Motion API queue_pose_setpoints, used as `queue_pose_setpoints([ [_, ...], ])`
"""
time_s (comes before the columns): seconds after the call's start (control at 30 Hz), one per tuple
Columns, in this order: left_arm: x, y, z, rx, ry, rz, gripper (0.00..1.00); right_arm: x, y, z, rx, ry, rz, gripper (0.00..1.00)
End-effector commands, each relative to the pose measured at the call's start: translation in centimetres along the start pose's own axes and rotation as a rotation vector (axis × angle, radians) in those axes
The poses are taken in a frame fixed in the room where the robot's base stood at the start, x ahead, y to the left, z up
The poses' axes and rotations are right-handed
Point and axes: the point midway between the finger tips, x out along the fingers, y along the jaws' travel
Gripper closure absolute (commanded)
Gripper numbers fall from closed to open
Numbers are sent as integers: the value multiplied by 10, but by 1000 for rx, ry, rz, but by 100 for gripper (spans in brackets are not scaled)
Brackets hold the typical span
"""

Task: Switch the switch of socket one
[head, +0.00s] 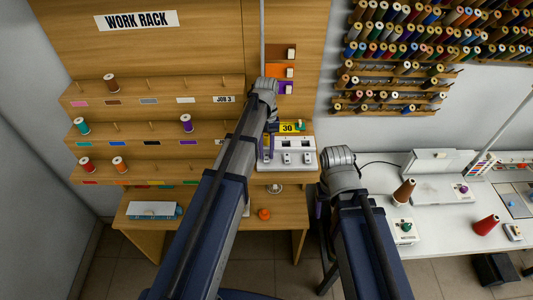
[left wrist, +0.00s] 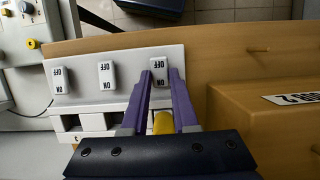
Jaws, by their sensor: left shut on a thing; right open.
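A white socket panel (head: 312,157) with three rocker switches stands on the wooden rack's shelf. In the left wrist view the panel appears upside down, each switch marked ON and OFF. My left gripper (left wrist: 162,76) has its purple fingers around the switch at the panel's end (left wrist: 167,77), the rightmost there and the leftmost in the head view. It is shut on this switch. The middle switch (left wrist: 107,76) and the other end switch (left wrist: 59,80) are clear of the fingers. My right gripper (head: 320,207) is open, low beside the rack, mostly hidden by its wrist.
The work rack (head: 160,175) holds several thread spools on pegs left of the panel. A yellow tag marked 30 (head: 288,128) stands behind the panel. A white table (head: 440,235) with cones and machines is at right. A yellow object (left wrist: 163,122) shows between my left fingers.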

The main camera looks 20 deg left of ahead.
Motion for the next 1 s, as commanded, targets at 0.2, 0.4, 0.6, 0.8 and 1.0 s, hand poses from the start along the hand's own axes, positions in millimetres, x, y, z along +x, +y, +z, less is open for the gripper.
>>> queue_pose_setpoints([
  [0.2, 0, 0, 0, 0, -6, 1, 100, 0, 0, 0, 0, 0, 0, 35],
  [0.4, 0, 0, 1, 0, -5, 1, 60, 0, 0, 0, 0, 0, 0, 35],
  [0.6, 0, 0, 0, 0, -5, 0, 43, 0, 0, 0, 0, 0, 0, 35],
  [0.8, 0, 0, 0, 0, -4, 0, 43, 0, 0, 0, 0, 0, 0, 35],
  [1.0, -8, 0, 1, 0, -4, 0, 43, -8, 1, 0, 1, 0, 0, 35],
])
